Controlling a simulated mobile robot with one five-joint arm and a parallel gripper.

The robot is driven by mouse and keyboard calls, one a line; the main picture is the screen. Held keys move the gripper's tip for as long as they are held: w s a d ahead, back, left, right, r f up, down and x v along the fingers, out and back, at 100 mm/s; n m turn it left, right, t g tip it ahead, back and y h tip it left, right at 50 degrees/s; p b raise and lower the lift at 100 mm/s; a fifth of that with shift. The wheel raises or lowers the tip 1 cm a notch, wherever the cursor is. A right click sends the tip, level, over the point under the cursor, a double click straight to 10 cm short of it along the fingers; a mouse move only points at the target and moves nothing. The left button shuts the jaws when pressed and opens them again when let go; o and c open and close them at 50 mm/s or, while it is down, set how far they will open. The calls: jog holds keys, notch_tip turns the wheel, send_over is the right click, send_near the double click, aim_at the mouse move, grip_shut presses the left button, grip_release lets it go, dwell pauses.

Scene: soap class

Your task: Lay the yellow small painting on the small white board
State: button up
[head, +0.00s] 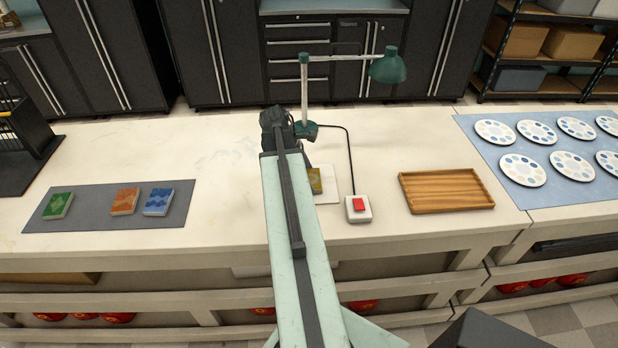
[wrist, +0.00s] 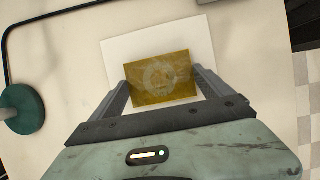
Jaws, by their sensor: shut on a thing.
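The yellow small painting (wrist: 160,78) is between the two fingers of my gripper (wrist: 162,88) in the wrist view, and the gripper is shut on it. In the head view a part of the painting (head: 315,181) shows just right of my arm. The small white board (wrist: 120,55) lies behind and below the painting in the wrist view, with its top and sides showing. In the head view a strip of the board (head: 329,190) shows. I cannot tell whether the painting touches the board.
A green lamp (head: 388,68) stands behind the board, with a cable running to a red switch box (head: 358,209) close on the right. Further right are a wooden tray (head: 445,190) and a blue mat (head: 490,160) with palettes. A grey mat (head: 90,205) with several small paintings lies left.

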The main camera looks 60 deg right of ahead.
jog(key=shift+f, duration=0.25)
jog(key=o, duration=1.2)
jog(key=shift+r, duration=0.1)
jog(key=shift+r, duration=0.15)
jog(key=shift+w+r+p, duration=0.1)
jog(key=shift+r+p, duration=0.2)
jog(key=p+v, duration=1)
jog(key=v, duration=0.1)
jog(key=shift+r+p, duration=0.15)
jog(key=shift+p, duration=0.15)
jog(key=shift+w+a, duration=0.1)
jog(key=shift+a, duration=0.05)
